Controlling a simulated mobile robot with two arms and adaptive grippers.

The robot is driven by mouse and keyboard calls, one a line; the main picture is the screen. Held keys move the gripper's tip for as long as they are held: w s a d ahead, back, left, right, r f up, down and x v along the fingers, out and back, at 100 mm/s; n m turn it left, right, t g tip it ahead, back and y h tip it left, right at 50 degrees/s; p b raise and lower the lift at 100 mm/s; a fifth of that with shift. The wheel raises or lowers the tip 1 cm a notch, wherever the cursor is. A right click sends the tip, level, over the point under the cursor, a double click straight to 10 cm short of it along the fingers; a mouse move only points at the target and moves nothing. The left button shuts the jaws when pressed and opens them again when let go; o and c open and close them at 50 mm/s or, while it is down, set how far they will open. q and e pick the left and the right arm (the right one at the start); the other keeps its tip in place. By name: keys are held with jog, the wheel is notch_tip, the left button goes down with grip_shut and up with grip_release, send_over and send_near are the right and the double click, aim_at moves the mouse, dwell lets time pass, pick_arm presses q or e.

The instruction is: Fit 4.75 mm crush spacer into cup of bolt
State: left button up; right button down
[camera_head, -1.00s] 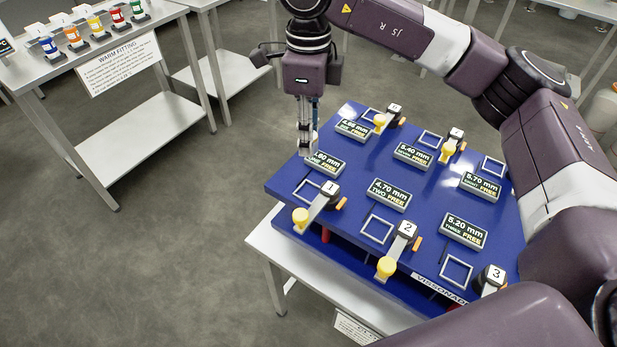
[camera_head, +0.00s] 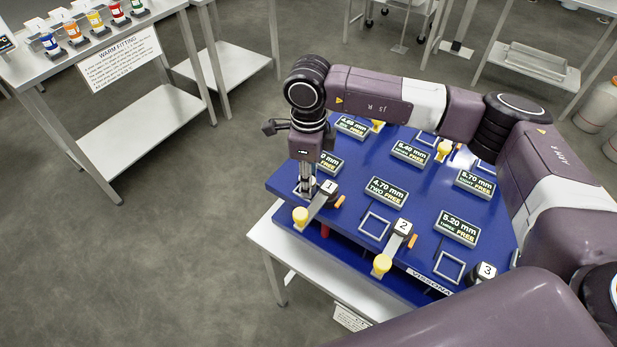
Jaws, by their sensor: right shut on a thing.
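My right gripper (camera_head: 306,189) points straight down at the front left of the blue board (camera_head: 345,212), over the square frame at the number 1 clamp (camera_head: 328,187). It is shut on a small part that its fingers hide, so I cannot tell what it is. I cannot make out a spacer marked 4.75 mm. The bolt and its cup cannot be made out either. My left gripper is out of view.
Sign plates (camera_head: 386,191) and yellow-knobbed clamps stand around the gripper on the board. My right arm spans the board's back and right. A steel table (camera_head: 130,50) with coloured cups is at the left; grey floor lies between.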

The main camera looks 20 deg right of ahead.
jog(key=shift+f, duration=0.1)
jog(key=c, duration=1.6)
grip_release()
jog(key=shift+r, duration=0.3)
notch_tip(320, 180, up, 12)
jog(key=b, duration=0.2)
jog(key=shift+f+b, duration=0.15)
jog(key=shift+b, duration=0.15)
jog(key=shift+s+f, duration=0.1)
